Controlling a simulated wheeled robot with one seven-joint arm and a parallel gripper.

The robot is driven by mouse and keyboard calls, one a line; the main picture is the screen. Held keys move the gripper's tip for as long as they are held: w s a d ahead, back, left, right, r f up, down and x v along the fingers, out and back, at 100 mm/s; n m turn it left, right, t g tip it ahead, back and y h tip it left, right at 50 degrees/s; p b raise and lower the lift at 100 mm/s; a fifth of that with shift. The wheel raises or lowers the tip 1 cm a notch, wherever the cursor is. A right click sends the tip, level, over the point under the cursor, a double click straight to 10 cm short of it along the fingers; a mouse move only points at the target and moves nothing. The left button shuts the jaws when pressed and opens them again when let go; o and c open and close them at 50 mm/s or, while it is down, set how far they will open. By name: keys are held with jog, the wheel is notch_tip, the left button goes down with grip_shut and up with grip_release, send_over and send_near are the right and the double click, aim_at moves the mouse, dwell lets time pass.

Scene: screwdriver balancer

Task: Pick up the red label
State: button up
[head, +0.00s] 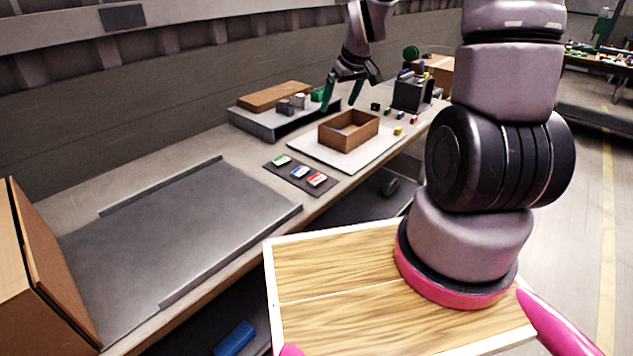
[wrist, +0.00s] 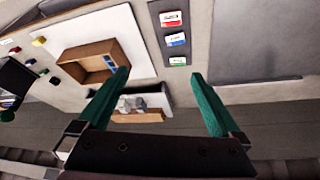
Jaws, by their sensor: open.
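The red label (head: 317,180) is a small white-and-red piece at the near right end of a dark mat (head: 272,168) on the bench. In the wrist view the red label (wrist: 171,18) is near the top edge. A blue label (head: 299,172) and a green label (head: 281,160) lie beside it in a row. My gripper (head: 339,106) is open and empty, with green fingers, raised above the far part of the bench, well beyond the labels. In the wrist view my gripper (wrist: 160,74) shows nothing between its fingertips but background below.
A brown open box (head: 350,141) stands on a white board (head: 303,151) right of the mat. A grey platform (head: 258,122) with a brown block and small items is behind it. Small coloured cubes (head: 398,131) lie to the right. A grey plate (head: 180,230) is at left.

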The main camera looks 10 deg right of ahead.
aim_at(317, 179)
jog(key=w+a+f+n, duration=0.1)
jog(key=f, duration=0.6)
jog(key=w+a+f+n, duration=0.1)
jog(key=f, duration=0.7)
jog(key=w+a+f+n+g+y, duration=0.1)
jog(key=f, duration=0.6)
jog(key=shift+w+a+f, duration=0.2)
jog(key=shift+w+f, duration=0.05)
jog(key=shift+w, duration=0.05)
jog(key=x, duration=0.6)
jog(key=shift+w+d+f, duration=0.15)
jog(key=shift+w+f, duration=0.05)
jog(key=shift+w, duration=0.05)
jog(key=c, duration=1.5)
